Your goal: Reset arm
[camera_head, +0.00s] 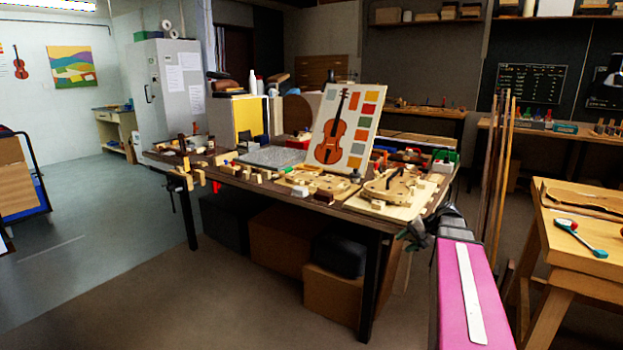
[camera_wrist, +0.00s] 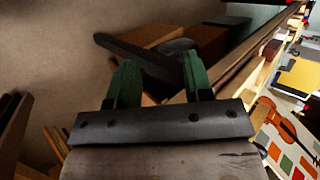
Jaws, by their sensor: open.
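My gripper (camera_wrist: 160,75) shows in the wrist view with its two green fingers apart and nothing between them. In the head view my gripper (camera_head: 412,236) is small and dark, beside the front right corner of the violin bench (camera_head: 350,213). Its fingers are hard to make out there. My arm reaches up from the lower right of the head view. I cannot tell whether the gripper touches the bench edge.
The bench holds violin bodies (camera_head: 392,187), a violin picture board (camera_head: 348,128) and several small wooden blocks. Boxes (camera_head: 332,298) stand beneath it. Upright wooden strips (camera_head: 497,165) and a second wooden bench (camera_head: 575,240) stand right. The floor (camera_head: 190,300) at front left is clear.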

